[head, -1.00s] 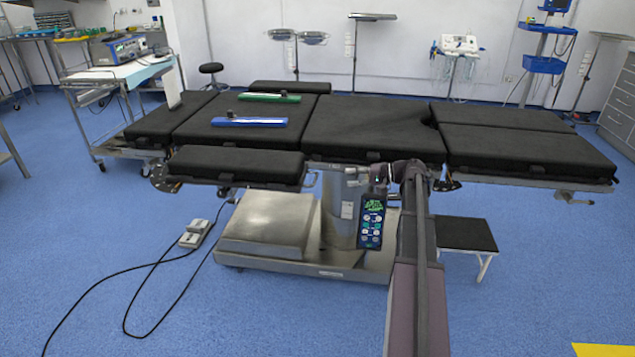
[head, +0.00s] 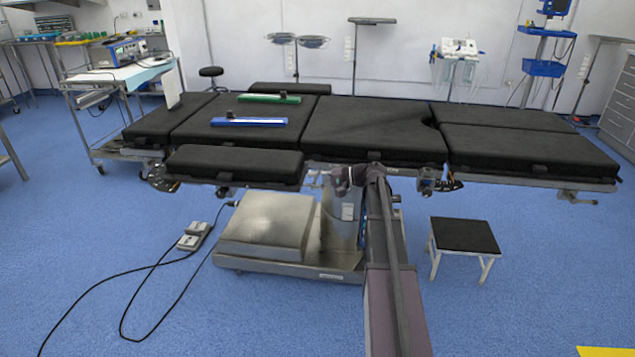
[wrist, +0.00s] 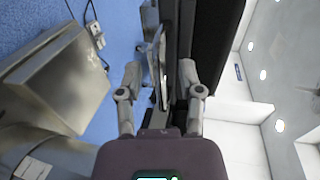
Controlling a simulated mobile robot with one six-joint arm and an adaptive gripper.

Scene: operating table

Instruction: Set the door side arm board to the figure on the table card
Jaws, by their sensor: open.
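A black padded arm board (head: 235,160) lies along the near side of the operating table (head: 370,135). Another black arm board (head: 290,88) is on the far side. I cannot tell which is the door side one. A white upright card (head: 171,88) stands near the left end; no figure on it is readable. My gripper (head: 338,182) is just below the table's near edge, by the near board's right end. In the wrist view my gripper (wrist: 160,68) is open, its fingers on either side of a narrow metal part (wrist: 161,70). I cannot tell whether they touch it.
A blue bar (head: 250,122) and a green bar (head: 269,98) lie on the table top. A steel base block (head: 268,228) is below, with a foot pedal (head: 194,236) and cables at left. A black step stool (head: 464,235) stands at right. Front floor is open.

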